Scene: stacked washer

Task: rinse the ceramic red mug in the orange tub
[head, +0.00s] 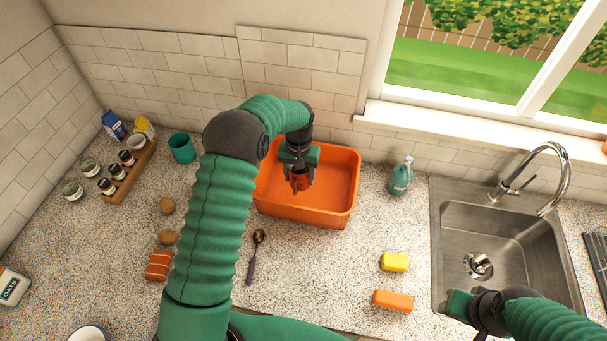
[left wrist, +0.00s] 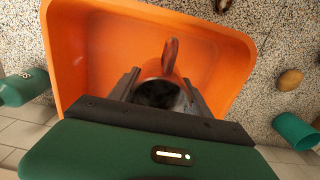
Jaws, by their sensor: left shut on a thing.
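The red mug (head: 300,183) is held by my left gripper (head: 299,176), which points down within the outline of the orange tub (head: 338,205). In the left wrist view, the mug's handle (left wrist: 171,54) points away from the gripper and its dark round opening faces the camera between the two fingers. The tub (left wrist: 215,52) surrounds it there; I cannot tell whether the mug touches the tub floor.
The metal sink (head: 475,225) with a tall faucet (head: 550,160) is at right. A teal soap bottle (head: 400,178), yellow sponge (head: 394,262) and orange block (head: 393,300) lie between. A spoon (head: 254,258) lies before the tub; a teal cup (head: 182,147) and spice rack (head: 131,175) are left.

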